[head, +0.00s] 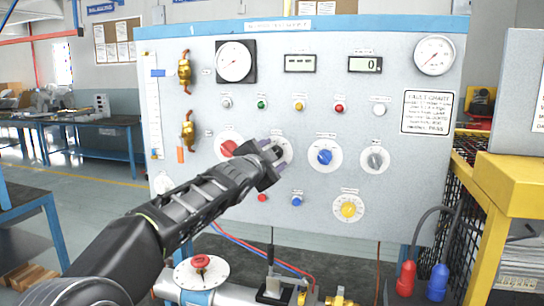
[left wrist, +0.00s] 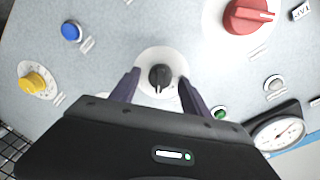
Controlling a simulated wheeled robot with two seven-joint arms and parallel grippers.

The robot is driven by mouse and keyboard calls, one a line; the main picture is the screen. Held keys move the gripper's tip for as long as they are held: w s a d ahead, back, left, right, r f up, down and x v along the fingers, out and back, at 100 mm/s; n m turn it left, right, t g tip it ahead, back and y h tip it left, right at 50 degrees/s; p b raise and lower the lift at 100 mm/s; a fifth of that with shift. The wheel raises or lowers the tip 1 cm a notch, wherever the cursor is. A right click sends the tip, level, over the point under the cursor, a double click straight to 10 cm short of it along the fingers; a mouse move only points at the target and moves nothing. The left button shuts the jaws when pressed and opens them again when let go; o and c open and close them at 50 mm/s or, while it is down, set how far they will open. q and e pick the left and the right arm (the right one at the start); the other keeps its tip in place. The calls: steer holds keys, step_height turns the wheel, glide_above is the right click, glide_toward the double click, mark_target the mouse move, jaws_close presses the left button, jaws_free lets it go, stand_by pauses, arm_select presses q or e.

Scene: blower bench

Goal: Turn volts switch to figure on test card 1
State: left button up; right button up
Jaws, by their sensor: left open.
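My left gripper (head: 272,153) is at the grey panel (head: 400,180), in front of a black knob on a round white dial (head: 284,150). In the left wrist view the black knob (left wrist: 160,77) stands between the two fingers of the open gripper (left wrist: 155,85), with gaps on both sides. In the head view the gripper mostly hides this knob. I cannot read its label, so I cannot tell whether it is the volts switch. My right gripper is not in view.
A red knob (head: 229,148), a large blue knob (head: 325,156), a grey knob (head: 375,160) and a yellow knob (head: 348,209) are on the panel. Gauges and displays sit above. A yellow frame (head: 512,175) stands at the right. Pipework with a red handle (head: 201,261) lies below.

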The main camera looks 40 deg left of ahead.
arm_select(q)
steer(key=b+v, duration=0.7)
steer(key=shift+s+d, duration=0.2)
steer(key=shift+s, duration=0.2)
stand_by(0.5)
